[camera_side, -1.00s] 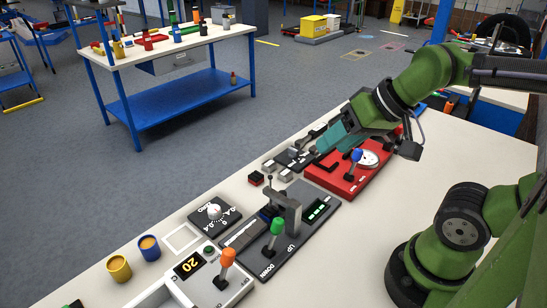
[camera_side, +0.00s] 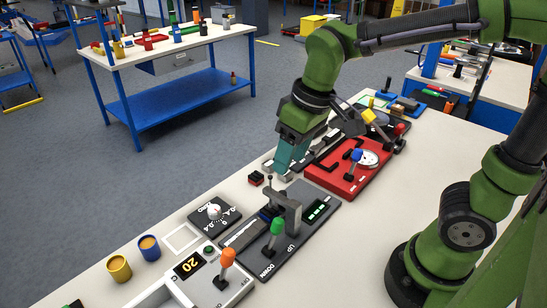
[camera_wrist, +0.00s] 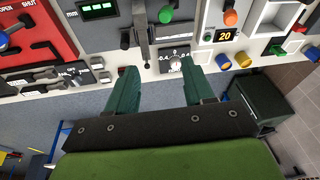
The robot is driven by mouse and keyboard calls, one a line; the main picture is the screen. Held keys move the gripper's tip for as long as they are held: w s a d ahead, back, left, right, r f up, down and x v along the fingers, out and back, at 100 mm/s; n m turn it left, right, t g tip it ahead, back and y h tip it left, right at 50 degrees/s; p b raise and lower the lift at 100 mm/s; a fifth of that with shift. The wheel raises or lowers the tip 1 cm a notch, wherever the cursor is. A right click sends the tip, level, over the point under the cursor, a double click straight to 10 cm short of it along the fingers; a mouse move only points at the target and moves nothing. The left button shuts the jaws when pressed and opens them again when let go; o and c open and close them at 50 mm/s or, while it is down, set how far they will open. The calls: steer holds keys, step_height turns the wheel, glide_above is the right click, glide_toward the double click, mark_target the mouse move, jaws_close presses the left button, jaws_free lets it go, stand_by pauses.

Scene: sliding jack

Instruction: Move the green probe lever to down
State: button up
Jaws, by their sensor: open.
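The green probe lever (camera_side: 276,228) has a green knob on a dark stem and stands on a dark grey panel (camera_side: 262,259) with the printed words UP and DOWN. In the side view its knob is near UP, tilted a little. In the wrist view the green knob (camera_wrist: 166,14) shows at the top edge. A grey probe bracket (camera_side: 285,203) stands on the same panel. My gripper (camera_side: 284,170) is up and behind the panel, apart from the lever. In the wrist view its two teal fingers (camera_wrist: 155,82) are spread with nothing between them.
A red panel (camera_side: 335,184) with a blue-knobbed lever (camera_side: 356,156) lies to the right. A white unit with an orange-knobbed lever (camera_side: 227,257) stands at the near left. A dial block (camera_side: 215,212) and yellow and blue cups (camera_side: 119,268) sit along the table edge.

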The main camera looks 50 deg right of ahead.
mark_target(275, 220)
steer(key=w+a+n+g+h, duration=0.55)
steer(key=a+n, duration=0.25)
steer(key=n, duration=0.4)
steer(key=shift+g+y, duration=0.35)
steer(key=x, duration=1.6)
steer(key=shift+w+a+f, duration=0.15)
steer(key=shift+a+f, duration=0.05)
steer(key=shift+f, duration=0.4)
jaws_close()
